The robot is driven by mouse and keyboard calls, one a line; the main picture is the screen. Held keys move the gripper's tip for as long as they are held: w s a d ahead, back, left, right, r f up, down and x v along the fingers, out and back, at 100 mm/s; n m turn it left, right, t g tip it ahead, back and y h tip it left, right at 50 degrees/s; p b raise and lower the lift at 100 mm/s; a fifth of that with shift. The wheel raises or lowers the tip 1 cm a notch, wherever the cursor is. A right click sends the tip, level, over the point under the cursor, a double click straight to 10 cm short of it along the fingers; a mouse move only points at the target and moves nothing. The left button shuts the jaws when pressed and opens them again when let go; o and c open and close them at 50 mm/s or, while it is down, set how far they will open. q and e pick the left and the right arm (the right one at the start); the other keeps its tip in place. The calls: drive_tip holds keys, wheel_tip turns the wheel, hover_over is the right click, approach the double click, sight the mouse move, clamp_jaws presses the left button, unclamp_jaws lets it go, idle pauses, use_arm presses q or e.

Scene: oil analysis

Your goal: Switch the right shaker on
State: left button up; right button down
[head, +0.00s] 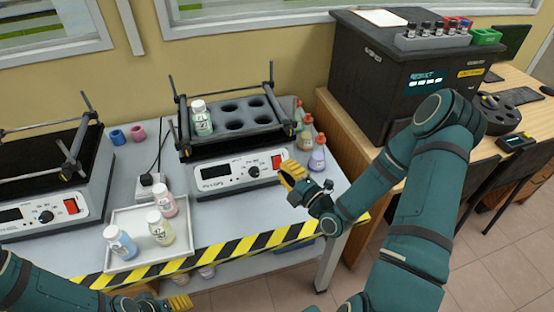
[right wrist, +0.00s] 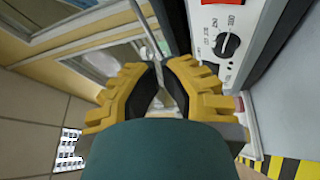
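The right shaker (head: 213,186) stands on the bench with a white front panel, a small dark display, a black knob (head: 254,171) and a red switch (head: 277,161) at the panel's right end. In the right wrist view the yellow fingers (right wrist: 160,85) are close together, with the panel and knob (right wrist: 228,45) at upper right. My left gripper (head: 178,302) shows only partly at the bottom edge.
A bottle (head: 201,118) sits in the shaker's rack. The left shaker (head: 40,216) and a white tray (head: 121,266) with 3 bottles stand to the left. Small flasks (head: 317,159) stand right of the right shaker. A large black analyser (head: 370,85) is farther right.

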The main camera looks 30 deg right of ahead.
sight(277, 163)
drive_tip(key=w+d+f+b, duration=0.1)
drive_tip(key=w+f+b, duration=0.1)
drive_tip(key=w, duration=0.4)
drive_tip(key=shift+d+f, duration=0.2)
drive_tip(key=shift+d, duration=0.05)
drive_tip(key=shift+w, duration=0.15)
idle(1.2)
drive_tip(key=shift+w+f, duration=0.15)
drive_tip(key=shift+w, duration=0.15)
